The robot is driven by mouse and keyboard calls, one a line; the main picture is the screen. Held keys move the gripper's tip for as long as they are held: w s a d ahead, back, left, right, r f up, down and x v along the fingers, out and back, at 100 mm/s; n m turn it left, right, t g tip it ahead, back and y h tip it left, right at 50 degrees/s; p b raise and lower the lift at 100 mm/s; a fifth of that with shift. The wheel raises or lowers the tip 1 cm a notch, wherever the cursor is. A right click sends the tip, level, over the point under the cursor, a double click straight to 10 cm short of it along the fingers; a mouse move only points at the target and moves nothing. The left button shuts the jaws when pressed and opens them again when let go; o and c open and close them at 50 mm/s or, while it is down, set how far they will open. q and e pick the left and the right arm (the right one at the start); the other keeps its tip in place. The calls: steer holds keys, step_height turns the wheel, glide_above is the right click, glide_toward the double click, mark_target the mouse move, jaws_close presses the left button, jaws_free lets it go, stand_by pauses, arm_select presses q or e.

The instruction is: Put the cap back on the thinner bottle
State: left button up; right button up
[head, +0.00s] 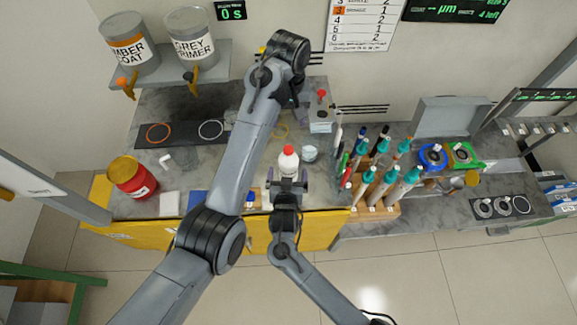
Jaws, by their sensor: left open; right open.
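A white bottle (288,165) with a red top stands upright near the front of the grey bench, left of the pen-like tools. Its label is too small to read, so I cannot tell for sure that it is the thinner bottle. My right gripper (288,184) is open at the near side of this bottle; I cannot tell whether it touches it. My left gripper (298,100) is open, higher up over the back of the bench, and mostly hidden by my own arm. I cannot make out a loose cap; a small red piece (322,94) shows on a pale box.
A clear jar (310,153) stands close right of the bottle. A wooden rack (375,208) of teal-topped tools is further right. A red can (132,178) with a yellow top is at the left. My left arm hides the bench's middle.

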arm_select(q)
steer(key=shift+r+p, duration=0.3)
steer(key=shift+r, duration=0.1)
arm_select(e)
steer(key=shift+v, duration=2.7)
